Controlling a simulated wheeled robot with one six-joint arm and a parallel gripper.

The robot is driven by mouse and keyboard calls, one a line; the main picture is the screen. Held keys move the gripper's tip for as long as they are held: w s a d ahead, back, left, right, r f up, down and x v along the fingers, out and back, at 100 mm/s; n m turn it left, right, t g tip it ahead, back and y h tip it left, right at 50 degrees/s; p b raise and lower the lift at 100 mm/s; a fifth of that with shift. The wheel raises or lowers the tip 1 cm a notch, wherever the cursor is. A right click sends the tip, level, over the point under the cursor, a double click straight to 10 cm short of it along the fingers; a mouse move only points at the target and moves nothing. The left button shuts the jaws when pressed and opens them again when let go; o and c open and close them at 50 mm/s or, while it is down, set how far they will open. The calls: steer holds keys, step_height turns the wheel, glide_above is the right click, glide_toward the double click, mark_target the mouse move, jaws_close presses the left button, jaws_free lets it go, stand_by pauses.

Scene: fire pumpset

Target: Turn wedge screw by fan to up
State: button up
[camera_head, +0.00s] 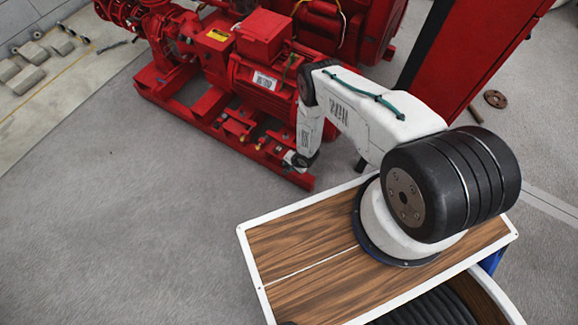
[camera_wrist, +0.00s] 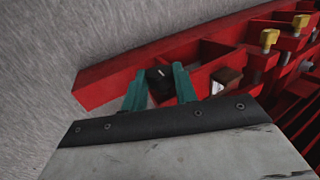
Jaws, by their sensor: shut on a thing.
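A black wedge screw (camera_wrist: 158,80) with a small pale mark sits in the end pocket of the red base frame in the wrist view. My gripper (camera_wrist: 159,88) has its two teal fingers on either side of this screw and is shut on it. The lower part of the screw is hidden by my gripper's body. In the head view my gripper (camera_head: 295,162) reaches down to the near right end of the red frame (camera_head: 225,142), below the motor. The screw cannot be made out there.
A dark red-brown block (camera_wrist: 226,78) with a whitish face sits just right of the fingers. Yellow-topped fittings (camera_wrist: 268,40) stand farther along the frame. The red motor (camera_head: 262,75) rises close behind my arm. Grey floor (camera_head: 120,210) is free at the left.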

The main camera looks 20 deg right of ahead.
steer(key=shift+s+d+f+t+y, duration=0.1)
steer(key=shift+s+f+t+y, duration=0.05)
steer(key=shift+t+y, duration=0.35)
steer(key=shift+s+d+f+t+y, duration=0.1)
steer(key=shift+t+y, duration=0.3)
steer(key=shift+t, duration=0.2)
steer(key=shift+t+y, duration=0.3)
steer(key=shift+t, duration=0.2)
steer(key=o, duration=1)
steer(key=shift+r, duration=0.1)
steer(key=v, duration=0.7)
steer(key=shift+s+d+r, duration=0.1)
steer(key=shift+s+r, duration=0.05)
steer(key=shift+r, duration=0.1)
